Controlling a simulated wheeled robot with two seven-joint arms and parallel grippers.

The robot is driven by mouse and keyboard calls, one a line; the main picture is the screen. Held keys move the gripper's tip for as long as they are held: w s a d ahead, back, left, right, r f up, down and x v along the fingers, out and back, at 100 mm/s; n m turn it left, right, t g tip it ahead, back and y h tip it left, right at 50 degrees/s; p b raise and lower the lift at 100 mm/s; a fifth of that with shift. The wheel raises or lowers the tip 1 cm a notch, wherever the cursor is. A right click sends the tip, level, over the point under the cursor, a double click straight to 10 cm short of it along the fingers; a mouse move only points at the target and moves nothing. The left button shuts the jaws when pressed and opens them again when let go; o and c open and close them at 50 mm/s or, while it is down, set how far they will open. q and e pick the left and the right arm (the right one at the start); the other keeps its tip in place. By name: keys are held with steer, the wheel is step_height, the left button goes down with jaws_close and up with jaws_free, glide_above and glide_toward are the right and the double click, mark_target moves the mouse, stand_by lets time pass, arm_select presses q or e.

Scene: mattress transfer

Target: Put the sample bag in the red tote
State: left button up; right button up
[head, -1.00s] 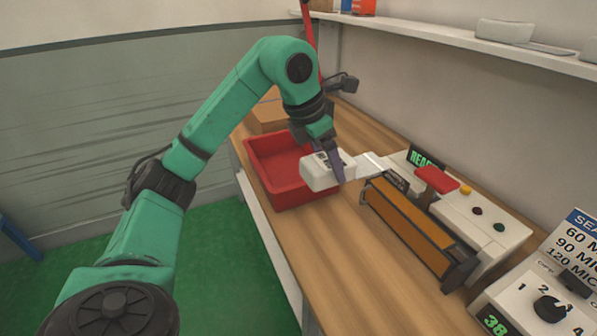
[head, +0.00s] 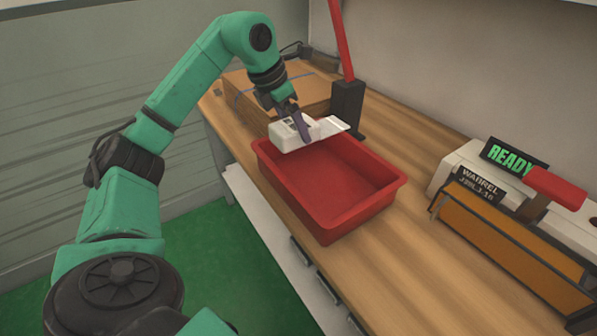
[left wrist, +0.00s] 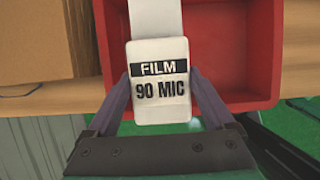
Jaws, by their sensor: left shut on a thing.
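The sample bag (head: 287,135) is a white pouch with a flat pale tail (head: 330,126). In the left wrist view the bag (left wrist: 160,105) carries a label reading "FILM 90 MIC". My left gripper (head: 301,130) is shut on it, one finger on each side. The red tote (head: 390,192) stands on the wooden bench, open and empty in its visible part. The bag is held over the tote's far left end, above its rim; the tote also shows behind it in the left wrist view (left wrist: 262,98). My right gripper is not in view.
A cardboard box (head: 248,97) lies behind the tote at the left. A red lever on a black post (head: 347,103) stands beyond it. A sealer with a READY display (head: 513,155) and orange front stands at the right. Bare bench (head: 415,235) lies between tote and sealer.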

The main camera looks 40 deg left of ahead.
mark_target(274, 133)
arm_select(q)
steer(key=f, duration=0.5)
steer(key=f+b, duration=0.1)
steer(key=f, duration=0.1)
steer(key=shift+a+f, duration=0.3)
steer(key=shift+f, duration=0.4)
step_height(274, 133, down, 4)
steer(key=shift+r+b, duration=0.15)
steer(key=shift+b, duration=0.15)
steer(key=o, duration=1.4)
steer(key=shift+r, duration=0.25)
steer(key=v, duration=1.1)
steer(key=shift+s+r+p, duration=0.2)
steer(key=shift+r+p, duration=0.1)
steer(key=shift+p, duration=0.05)
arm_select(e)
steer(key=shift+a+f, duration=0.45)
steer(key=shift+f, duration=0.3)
